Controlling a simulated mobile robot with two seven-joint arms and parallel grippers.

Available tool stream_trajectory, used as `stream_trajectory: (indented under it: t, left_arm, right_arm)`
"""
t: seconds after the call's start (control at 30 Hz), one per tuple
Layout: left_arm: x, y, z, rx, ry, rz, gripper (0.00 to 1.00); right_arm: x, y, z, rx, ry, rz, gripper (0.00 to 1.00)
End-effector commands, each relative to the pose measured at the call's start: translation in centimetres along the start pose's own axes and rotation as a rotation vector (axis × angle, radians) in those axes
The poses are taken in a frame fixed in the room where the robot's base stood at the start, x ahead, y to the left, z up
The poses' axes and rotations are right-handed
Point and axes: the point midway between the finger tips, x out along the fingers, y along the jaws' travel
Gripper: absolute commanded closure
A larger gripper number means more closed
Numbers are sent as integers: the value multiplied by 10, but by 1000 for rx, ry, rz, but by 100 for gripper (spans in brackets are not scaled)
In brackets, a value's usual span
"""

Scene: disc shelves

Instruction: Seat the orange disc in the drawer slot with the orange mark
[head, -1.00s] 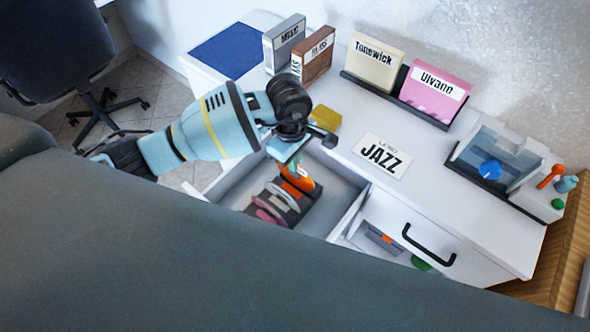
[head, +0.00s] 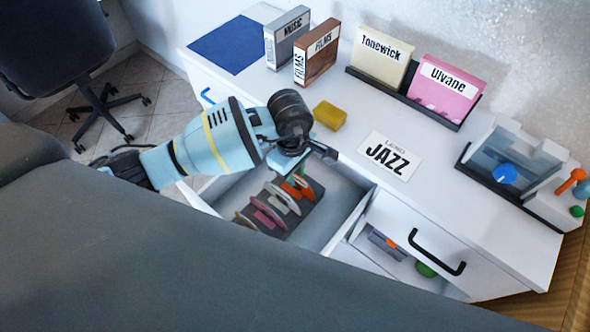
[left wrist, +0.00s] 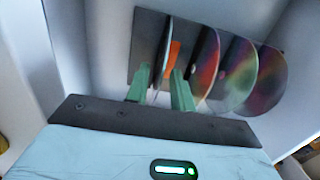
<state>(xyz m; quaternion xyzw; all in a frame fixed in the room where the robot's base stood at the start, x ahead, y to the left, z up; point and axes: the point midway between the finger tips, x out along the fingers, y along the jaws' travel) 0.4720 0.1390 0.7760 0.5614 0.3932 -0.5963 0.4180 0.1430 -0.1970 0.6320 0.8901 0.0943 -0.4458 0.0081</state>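The orange disc (head: 291,190) stands on edge in the dark slotted rack (head: 310,212) inside the open drawer, at the rack's end nearest my left gripper. My left gripper (head: 296,174) is just above and around its upper edge. In the left wrist view the green fingers (left wrist: 160,80) are spread apart, with a thin disc edge seen almost end-on between them. An orange patch (left wrist: 174,54) shows beside that disc; I cannot tell whether it is the mark or part of the disc. The disc's lower edge is hidden. My right gripper is not in view.
Several other discs (left wrist: 236,75) stand in the same rack, close beside the fingers. The drawer walls (head: 350,222) surround the rack. A second open drawer (head: 405,270) is at right. A yellow block (head: 329,115) and a JAZZ card (head: 390,155) lie on the top.

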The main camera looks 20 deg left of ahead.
Motion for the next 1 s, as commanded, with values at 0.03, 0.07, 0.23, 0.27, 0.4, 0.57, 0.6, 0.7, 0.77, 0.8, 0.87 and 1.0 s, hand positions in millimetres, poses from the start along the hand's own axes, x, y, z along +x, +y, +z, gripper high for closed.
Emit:
stream_trajectory:
  t: [0.03, 0.07, 0.23, 0.27, 0.4, 0.57, 0.6, 0.7, 0.77, 0.8, 0.87, 1.0]
  left_arm:
    - [0, 0, 0, 0, 0, 0, 76]
    - [0, 0, 0, 0, 0, 0, 76]
    - [-1, 0, 0, 0, 0, 1, 76]
    - [-3, 0, 0, 0, 0, 1, 76]
    - [-16, 1, 0, 1, 0, 4, 76]
    - [-45, 2, -1, 1, 2, 6, 76]
    - [-54, 2, 0, 2, 1, 7, 76]
    - [-74, 1, 0, 2, 2, 6, 76]
    - [-85, 1, 0, 0, 1, 4, 76]
    - [-92, 1, 0, 0, 2, 5, 76]
    - [-101, 1, 0, 1, 1, 3, 76]
    - [-116, 1, 0, -1, 0, 1, 76]
  right_arm:
    - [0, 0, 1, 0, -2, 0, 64]
    - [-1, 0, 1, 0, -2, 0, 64]
    - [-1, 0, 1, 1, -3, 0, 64]
    - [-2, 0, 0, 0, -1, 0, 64]
    - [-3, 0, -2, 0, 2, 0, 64]
    - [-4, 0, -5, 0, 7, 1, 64]
    - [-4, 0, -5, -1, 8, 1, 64]
    - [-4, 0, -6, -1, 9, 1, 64]
    - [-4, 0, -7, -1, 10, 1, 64]
    - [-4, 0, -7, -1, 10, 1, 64]
    - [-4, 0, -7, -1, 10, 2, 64]
    - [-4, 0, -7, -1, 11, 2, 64]
